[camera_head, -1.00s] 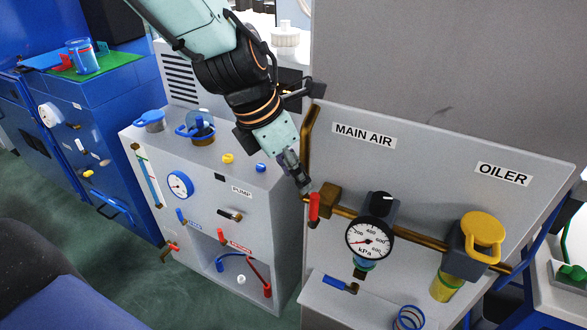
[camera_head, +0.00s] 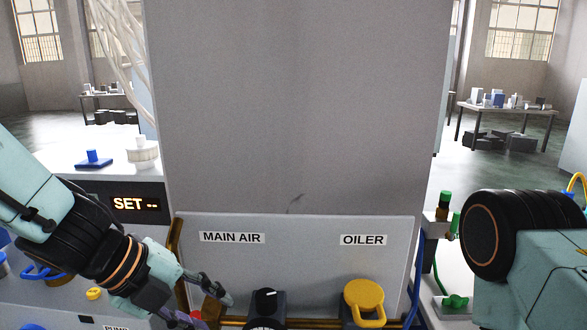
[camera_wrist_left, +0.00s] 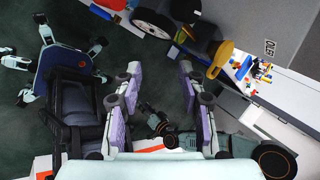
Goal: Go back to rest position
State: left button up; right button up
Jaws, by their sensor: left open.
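My left gripper (camera_head: 212,308) comes in from the left in the head view. It is in front of the lower left of the MAIN AIR panel (camera_head: 300,262), near the brass fitting. In the left wrist view its two fingers (camera_wrist_left: 160,88) are spread, with nothing between them. My right arm (camera_head: 490,235) is at the right of the head view, with its gripper outside the picture. A dark gripper (camera_wrist_left: 152,117) on a teal and black arm, seemingly my right one, shows in the left wrist view, too small to read its jaws.
A black regulator knob (camera_head: 267,301) and a yellow oiler cap (camera_head: 364,303) stand along the brass pipe. A tall grey panel (camera_head: 300,110) rises behind. A SET display (camera_head: 135,204) is at left. A bench with boxes (camera_head: 505,108) stands far right.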

pick_arm(q)
notch_tip(320, 180, down, 24)
jog(key=s+a+n+t+y+b, duration=0.25)
jog(key=n+b, duration=0.55)
jog(key=n, duration=1.4)
jog(key=s+a+f+n+g+y+b, duration=0.2)
jog(key=s+a+f+n+g+b, duration=0.1)
jog(key=s+f, duration=0.8)
jog(key=s+a+f+n+g+y+b, duration=0.2)
jog(key=s+f+b, duration=0.4)
jog(key=s+f, duration=0.5)
notch_tip(320, 180, down, 2)
jog(key=shift+a+f+n+g, duration=0.2)
jog(key=shift+a+n+g, duration=0.45)
jog(key=shift+a+n, duration=0.35)
